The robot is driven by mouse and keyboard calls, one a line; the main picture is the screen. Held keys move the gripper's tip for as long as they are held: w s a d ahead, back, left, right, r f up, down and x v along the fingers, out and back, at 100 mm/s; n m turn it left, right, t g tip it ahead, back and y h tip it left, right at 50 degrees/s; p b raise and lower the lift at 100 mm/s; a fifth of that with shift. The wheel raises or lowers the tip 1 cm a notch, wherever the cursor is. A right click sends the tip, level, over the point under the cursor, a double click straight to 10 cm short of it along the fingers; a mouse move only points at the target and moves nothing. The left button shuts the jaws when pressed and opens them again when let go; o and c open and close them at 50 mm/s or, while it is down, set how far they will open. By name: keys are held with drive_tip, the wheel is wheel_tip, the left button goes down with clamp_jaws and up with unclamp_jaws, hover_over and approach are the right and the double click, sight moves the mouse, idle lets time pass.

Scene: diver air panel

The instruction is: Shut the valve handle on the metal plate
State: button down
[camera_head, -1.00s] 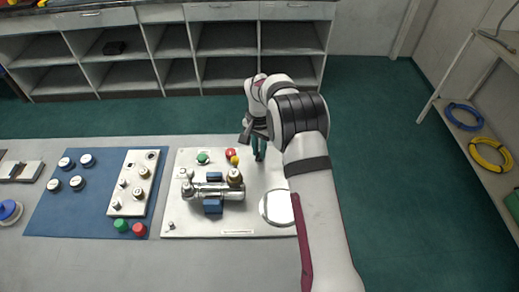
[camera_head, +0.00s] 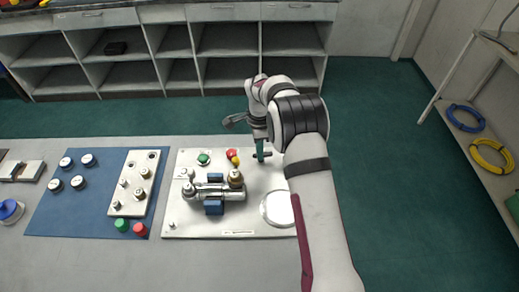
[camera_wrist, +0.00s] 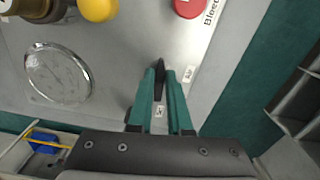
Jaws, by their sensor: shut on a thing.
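The pale metal plate (camera_head: 252,215) lies on the bench in the head view. My gripper (camera_head: 260,155) is over its far right part, pointing down. In the wrist view, my gripper (camera_wrist: 165,72) has its teal fingers shut on the black valve handle (camera_wrist: 160,72). The handle's tip shows between and just beyond the fingertips. It also shows in the head view as a short dark bar (camera_head: 267,156) beside the fingers. The handle's pivot is hidden.
A red button (camera_wrist: 189,5) and a yellow knob (camera_wrist: 98,8) are close to my gripper. A round gauge (camera_wrist: 58,72) is on the plate. A chrome and blue valve assembly (camera_head: 213,191) stands left. A blue mat (camera_head: 60,215) with fittings lies farther left.

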drive_tip(key=shift+w+d+m, duration=0.1)
drive_tip(key=shift+m, duration=0.6)
drive_tip(key=c, duration=0.8)
unclamp_jaws()
drive_tip(key=shift+c, duration=0.2)
wheel_tip(320, 180, up, 16)
drive_tip(key=shift+f, duration=0.1)
